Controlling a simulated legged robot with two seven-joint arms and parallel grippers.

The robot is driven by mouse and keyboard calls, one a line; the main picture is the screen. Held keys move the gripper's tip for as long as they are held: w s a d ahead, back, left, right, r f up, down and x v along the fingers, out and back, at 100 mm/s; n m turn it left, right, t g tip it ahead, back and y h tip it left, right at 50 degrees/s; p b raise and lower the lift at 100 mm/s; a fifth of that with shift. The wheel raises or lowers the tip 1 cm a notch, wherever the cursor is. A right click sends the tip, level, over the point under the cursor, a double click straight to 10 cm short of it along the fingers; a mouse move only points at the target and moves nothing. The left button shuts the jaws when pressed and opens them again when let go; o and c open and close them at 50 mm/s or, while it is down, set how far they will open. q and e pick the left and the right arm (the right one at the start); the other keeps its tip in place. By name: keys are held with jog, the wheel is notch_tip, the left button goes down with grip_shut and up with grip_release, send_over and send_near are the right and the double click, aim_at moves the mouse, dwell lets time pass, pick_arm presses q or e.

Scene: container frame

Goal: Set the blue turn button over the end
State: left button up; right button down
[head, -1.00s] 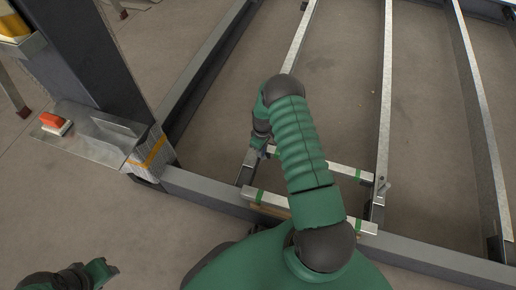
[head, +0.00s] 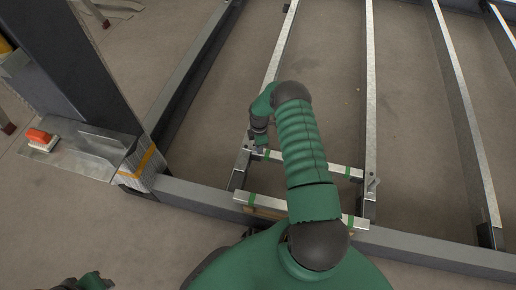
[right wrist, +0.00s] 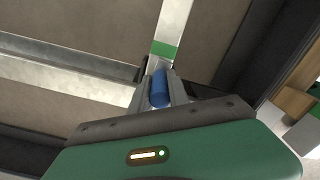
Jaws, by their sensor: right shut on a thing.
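The blue turn button (right wrist: 159,88) shows in the right wrist view, between the two fingers of my right gripper (right wrist: 159,92). The fingers are shut on it. In the head view my right gripper (head: 260,146) is at the left end of a short metal crossbar (head: 312,165) with green tape, and the button is hidden there. In the wrist view a green-taped bar (right wrist: 175,25) lies just beyond the fingertips. I cannot tell whether the button touches the bar. My left gripper (head: 88,283) shows only in part at the bottom left edge, away from the frame.
A second taped crossbar (head: 268,206) lies nearer me. Long metal rails (head: 371,90) run away across the frame, with a small lever (head: 373,184) on one. A grey post (head: 85,75) stands at left, beside a metal plate (head: 75,150) bearing an orange-and-white block (head: 40,138).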

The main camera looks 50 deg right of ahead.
jog(key=shift+d, duration=0.15)
dwell(0.4)
jog(key=c, duration=1.3)
grip_release()
jog(key=shift+o, duration=0.2)
jog(key=shift+w+r, duration=0.1)
notch_tip(320, 180, up, 16)
jog(key=p, duration=0.8)
jog(key=shift+r, duration=0.25)
